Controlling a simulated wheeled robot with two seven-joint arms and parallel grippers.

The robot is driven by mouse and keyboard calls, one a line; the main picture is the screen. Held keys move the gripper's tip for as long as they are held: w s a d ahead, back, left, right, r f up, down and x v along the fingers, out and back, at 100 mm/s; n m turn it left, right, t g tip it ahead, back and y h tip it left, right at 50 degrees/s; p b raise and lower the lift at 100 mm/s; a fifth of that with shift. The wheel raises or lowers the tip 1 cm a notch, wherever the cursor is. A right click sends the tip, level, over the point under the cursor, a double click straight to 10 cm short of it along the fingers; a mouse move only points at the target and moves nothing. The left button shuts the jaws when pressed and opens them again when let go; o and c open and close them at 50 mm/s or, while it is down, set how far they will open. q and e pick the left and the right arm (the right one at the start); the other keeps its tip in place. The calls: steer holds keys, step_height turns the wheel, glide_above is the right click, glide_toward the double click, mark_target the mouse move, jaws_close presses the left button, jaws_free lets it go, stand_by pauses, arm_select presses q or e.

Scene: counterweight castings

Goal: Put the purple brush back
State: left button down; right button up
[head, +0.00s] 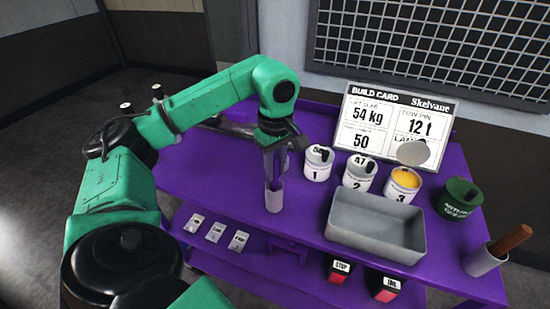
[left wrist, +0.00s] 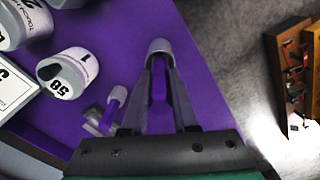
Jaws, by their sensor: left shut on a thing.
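My left gripper (head: 273,178) points down at the left part of the purple bench and also shows in the left wrist view (left wrist: 160,68). It is shut on the purple brush (left wrist: 158,85), whose purple shaft shows between the fingers. A small pale grey cup (head: 274,197) is right at the fingertips; it also shows in the left wrist view (left wrist: 158,46). The brush's lower end is hidden, so I cannot tell how deep it sits in the cup. My right gripper is not in view.
White numbered pots (head: 317,164) stand right of my gripper, with a grey tray (head: 375,228) in front. A dark green can (head: 460,198) and a grey cup (head: 485,262) with a brown handle stand far right. A build card (head: 395,125) stands behind. Small cards (head: 215,232) lie below.

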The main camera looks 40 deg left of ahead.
mark_target(276, 158)
arm_select(q)
steer(key=shift+f+b, duration=0.3)
steer(key=shift+f, duration=0.2)
steer(key=c, duration=0.6)
jaws_free()
steer(key=shift+r, duration=0.45)
step_height(276, 158, up, 6)
steer(key=shift+r+p, duration=0.25)
steer(key=shift+p, duration=0.65)
step_height(276, 158, up, 7)
steer(key=p, duration=0.5)
steer(key=shift+d, duration=0.1)
